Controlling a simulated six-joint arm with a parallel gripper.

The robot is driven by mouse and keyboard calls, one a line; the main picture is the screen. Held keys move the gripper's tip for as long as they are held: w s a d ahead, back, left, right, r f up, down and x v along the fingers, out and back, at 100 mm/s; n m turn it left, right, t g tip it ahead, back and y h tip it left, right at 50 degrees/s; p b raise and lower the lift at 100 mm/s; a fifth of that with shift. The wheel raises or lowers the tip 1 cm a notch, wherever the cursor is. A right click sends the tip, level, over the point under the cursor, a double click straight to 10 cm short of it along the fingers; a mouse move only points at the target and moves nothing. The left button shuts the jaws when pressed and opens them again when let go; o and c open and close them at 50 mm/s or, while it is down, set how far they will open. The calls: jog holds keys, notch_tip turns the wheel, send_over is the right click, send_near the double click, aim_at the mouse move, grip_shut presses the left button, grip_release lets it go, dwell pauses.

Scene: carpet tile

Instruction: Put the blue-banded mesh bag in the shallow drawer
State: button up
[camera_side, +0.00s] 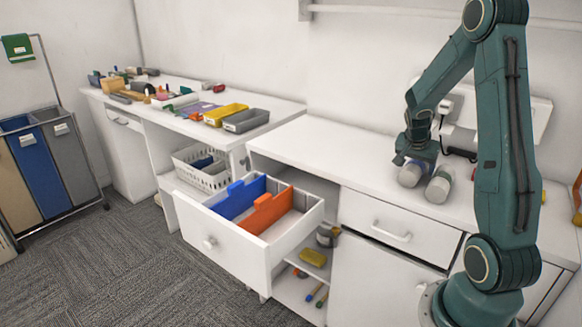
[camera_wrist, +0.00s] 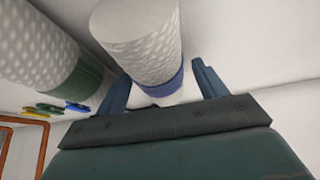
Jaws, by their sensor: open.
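The blue-banded mesh bag (camera_wrist: 140,40) is a pale, roughly cylindrical bag with a blue band (camera_wrist: 168,88). In the wrist view it lies between the two fingers of my gripper (camera_wrist: 161,92), which are open around it. A similar mesh bag with a green band (camera_wrist: 78,82) is just left of it. An open drawer (camera_side: 235,245) with blue and orange dividers is pulled out at the left of the counter.
The white counter (camera_side: 330,150) is clear between the drawer and the bags. A closed drawer (camera_side: 390,232) is below the counter. A side bench (camera_side: 160,120) holds yellow and grey trays and small items. A basket (camera_side: 203,170) sits beneath it. Several colored pens (camera_wrist: 60,108) lie beyond the green-banded bag.

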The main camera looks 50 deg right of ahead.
jog(key=shift+d+f, duration=0.15)
jog(key=shift+f, duration=0.2)
jog(key=shift+f, duration=0.25)
dwell(0.9)
jog(key=shift+c, duration=0.2)
jog(key=c, duration=1.1)
jog(key=shift+r, duration=0.1)
notch_tip(320, 180, up, 20)
jog(key=shift+r, duration=0.2)
dwell(0.4)
